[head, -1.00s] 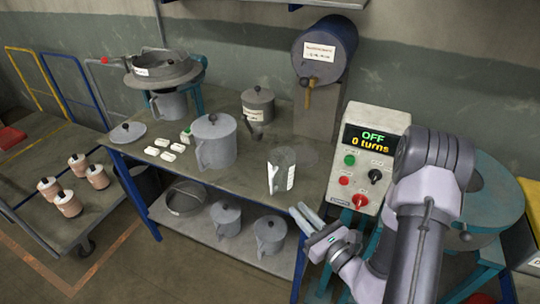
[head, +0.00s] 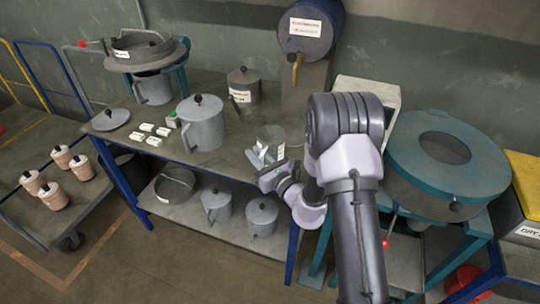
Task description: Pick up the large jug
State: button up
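The largest jug I see is a grey one with a lid and black knob (head: 201,128); it stands upright on the workbench, handle to the left. My gripper (head: 258,156) is at the bench's front edge, to the right of and apart from that jug. Its pale fingers look spread, with nothing seen between them. A clear measuring jug (head: 272,138) stands just behind the fingers, which partly cover it; I cannot tell whether they touch it.
A dark lidded pot (head: 243,88) and several white blocks (head: 155,133) are on the workbench (head: 225,165). Another jug (head: 153,91) stands under the sieve at the back left. Smaller lidded jugs (head: 262,217) are on the lower shelf. A teal round machine (head: 448,175) stands right.

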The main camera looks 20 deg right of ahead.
grip_shut()
dwell(1.4)
